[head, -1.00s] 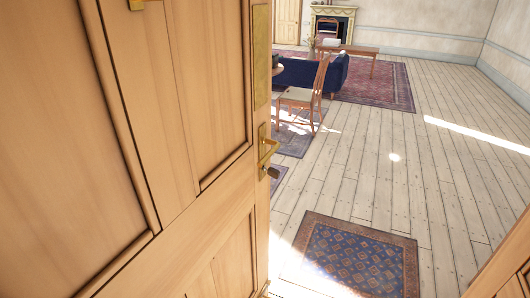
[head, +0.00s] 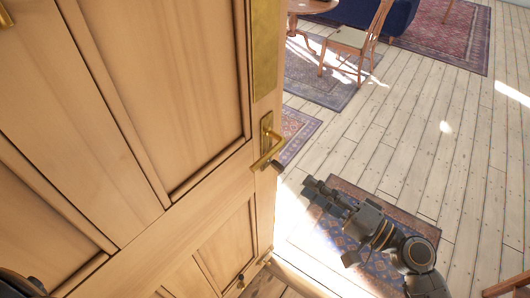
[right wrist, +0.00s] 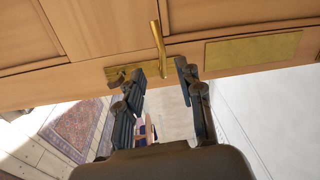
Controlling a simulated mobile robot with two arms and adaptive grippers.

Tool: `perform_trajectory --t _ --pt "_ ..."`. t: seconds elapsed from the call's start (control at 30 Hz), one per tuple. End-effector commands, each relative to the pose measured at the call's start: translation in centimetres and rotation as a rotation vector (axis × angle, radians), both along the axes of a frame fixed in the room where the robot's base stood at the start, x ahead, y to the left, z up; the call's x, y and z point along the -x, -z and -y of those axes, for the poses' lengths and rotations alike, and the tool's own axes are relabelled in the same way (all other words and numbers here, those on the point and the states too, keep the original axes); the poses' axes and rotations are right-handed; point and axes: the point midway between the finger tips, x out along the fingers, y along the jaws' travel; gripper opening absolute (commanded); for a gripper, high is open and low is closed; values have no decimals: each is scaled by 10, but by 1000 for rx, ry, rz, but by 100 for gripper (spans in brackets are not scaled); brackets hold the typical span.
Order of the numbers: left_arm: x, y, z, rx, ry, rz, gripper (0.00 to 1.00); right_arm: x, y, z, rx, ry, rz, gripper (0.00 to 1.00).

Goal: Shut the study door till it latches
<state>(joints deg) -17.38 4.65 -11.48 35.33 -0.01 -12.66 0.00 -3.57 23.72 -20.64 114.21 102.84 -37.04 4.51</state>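The wooden study door (head: 190,120) stands ajar and fills the left of the head view, with a bright gap along its free edge. My right gripper (head: 318,190) is in front of the gap, right of and below the handle in the picture. In the right wrist view, the right gripper (right wrist: 160,84) has its fingers apart, with the brass lever (right wrist: 157,48) showing between and beyond them. I cannot tell whether they touch.
A patterned rug (head: 335,240) lies on the pale plank floor beyond the door. A wooden chair (head: 358,42), round table (head: 312,8) and blue sofa (head: 392,18) stand farther back. The floor at the right is mostly clear.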

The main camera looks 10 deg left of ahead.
Motion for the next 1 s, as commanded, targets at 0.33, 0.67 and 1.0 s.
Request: perform_trajectory --t 0.33,0.67,1.0 --pt "-1 -30 -1 -1 0 1 86 -26 -12 -55 -7 -2 0 37" --pt "-6 -50 0 1 -1 10 86 -52 -12 -108 -5 -1 -1 37" --pt "-6 -53 1 2 -1 10 86 -58 -11 -122 -2 1 1 37"
